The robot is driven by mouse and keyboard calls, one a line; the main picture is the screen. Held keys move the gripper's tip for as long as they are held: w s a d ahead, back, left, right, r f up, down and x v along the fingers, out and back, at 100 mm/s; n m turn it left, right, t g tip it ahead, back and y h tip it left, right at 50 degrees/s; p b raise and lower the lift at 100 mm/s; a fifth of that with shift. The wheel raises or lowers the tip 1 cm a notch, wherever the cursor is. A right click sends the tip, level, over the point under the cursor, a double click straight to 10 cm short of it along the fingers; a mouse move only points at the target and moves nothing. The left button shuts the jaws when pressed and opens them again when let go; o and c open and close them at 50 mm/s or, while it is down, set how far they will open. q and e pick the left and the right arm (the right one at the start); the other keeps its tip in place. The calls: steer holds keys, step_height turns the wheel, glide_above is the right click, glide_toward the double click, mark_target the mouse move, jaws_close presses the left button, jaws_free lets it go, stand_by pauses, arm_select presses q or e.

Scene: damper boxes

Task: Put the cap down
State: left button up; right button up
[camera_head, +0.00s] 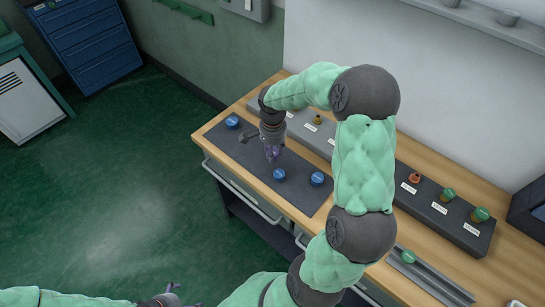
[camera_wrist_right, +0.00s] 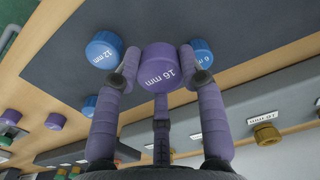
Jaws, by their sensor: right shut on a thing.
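My right gripper (camera_head: 272,154) is shut on a purple cap marked 16 mm (camera_wrist_right: 162,67), held between its purple fingers over the dark mat (camera_head: 247,157). In the head view the cap is hard to make out among the fingers, and I cannot tell whether it touches the mat. Blue caps lie around it: one at the far left (camera_head: 232,122), one just in front (camera_head: 279,174), one to the right (camera_head: 317,179). The wrist view shows blue caps marked 12 mm (camera_wrist_right: 104,50) and 6 mm (camera_wrist_right: 200,51). My left gripper (camera_head: 178,297) is empty at the bottom edge, its fingers apart.
A dark rack (camera_head: 440,213) with green caps stands right. A rail (camera_head: 430,277) bears a green cap (camera_head: 408,257). My right arm hides the bench's middle.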

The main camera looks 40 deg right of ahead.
steer(key=shift+w+d+f+b, duration=0.1)
steer(key=shift+f+b, duration=0.3)
steer(key=shift+f, duration=0.55)
steer(key=shift+w+d+f+b, duration=0.1)
steer(key=shift+f+b, duration=0.3)
steer(key=shift+f, duration=0.5)
steer(key=shift+f, duration=0.15)
steer(key=o, duration=1.3)
step_height(320, 180, up, 12)
steer(key=p, duration=0.4)
steer(key=shift+a+r, duration=0.1)
steer(key=shift+r, duration=0.1)
